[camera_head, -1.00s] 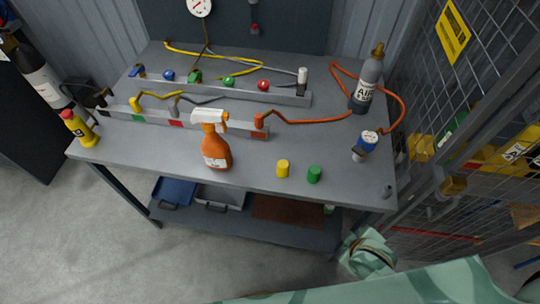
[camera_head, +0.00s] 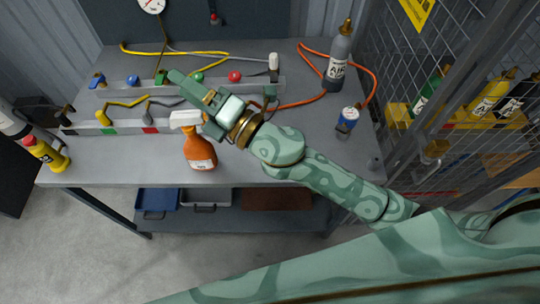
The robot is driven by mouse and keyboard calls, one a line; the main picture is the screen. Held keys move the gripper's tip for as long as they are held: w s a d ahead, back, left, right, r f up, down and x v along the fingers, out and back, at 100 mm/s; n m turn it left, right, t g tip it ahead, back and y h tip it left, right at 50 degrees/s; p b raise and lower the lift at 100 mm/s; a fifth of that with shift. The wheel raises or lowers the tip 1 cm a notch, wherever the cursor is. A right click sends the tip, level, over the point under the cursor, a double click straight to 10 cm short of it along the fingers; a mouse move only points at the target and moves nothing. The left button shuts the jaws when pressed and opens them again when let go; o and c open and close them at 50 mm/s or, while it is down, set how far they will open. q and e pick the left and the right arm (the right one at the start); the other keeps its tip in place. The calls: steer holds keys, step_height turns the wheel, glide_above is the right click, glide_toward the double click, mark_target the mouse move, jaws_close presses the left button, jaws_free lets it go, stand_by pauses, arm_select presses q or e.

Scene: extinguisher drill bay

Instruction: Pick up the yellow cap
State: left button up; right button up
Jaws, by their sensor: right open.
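The yellow cap is not visible now; my right arm covers the front part of the bench where it stood. The green cap beside it is hidden too. My right gripper (camera_head: 195,103) is open, with nothing seen between its fingers. My left gripper is not in view.
The grey bench (camera_head: 110,160) has two rails with coloured fittings and hoses. A yellow bottle (camera_head: 50,156) stands at its left end. A mesh cage (camera_head: 400,60) stands beyond.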

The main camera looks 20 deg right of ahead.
steer(key=s+a+r+n+g+y, duration=0.2)
steer(key=s+a+n+g+y, duration=0.3)
steer(key=a+n+g, duration=0.5)
steer(key=s+d+f+n+g+h, duration=0.35)
steer(key=f+n+g+h, duration=0.55)
steer(key=n, duration=0.6)
steer(key=w+d+f+n+t+h, duration=0.1)
steer(key=w+d+f+h, duration=0.2)
steer(key=d, duration=0.4)
steer(key=w+d+f+n+t+h, duration=0.1)
steer(key=w+d+f+h, duration=0.2)
steer(key=d, duration=0.4)
steer(key=w+d+f+n+t+h, duration=0.1)
steer(key=w+d+n+t+h, duration=0.15)
steer(key=d+h, duration=0.35)
steer(key=shift+m+g+y, duration=0.45)
steer(key=shift+y, duration=0.15)
steer(key=f, duration=0.3)
steer(key=f+b, duration=0.1)
steer(key=f, duration=0.2)
steer(key=d+f, duration=0.1)
steer(key=f, duration=0.3)
steer(key=shift+w+d+b, duration=0.1)
steer(key=shift+w+b, duration=0.1)
steer(key=shift+b, duration=0.2)
steer(key=f+b, duration=0.1)
steer(key=f, duration=0.5)
steer(key=shift+w+f, duration=0.1)
steer(key=shift+w, duration=0.1)
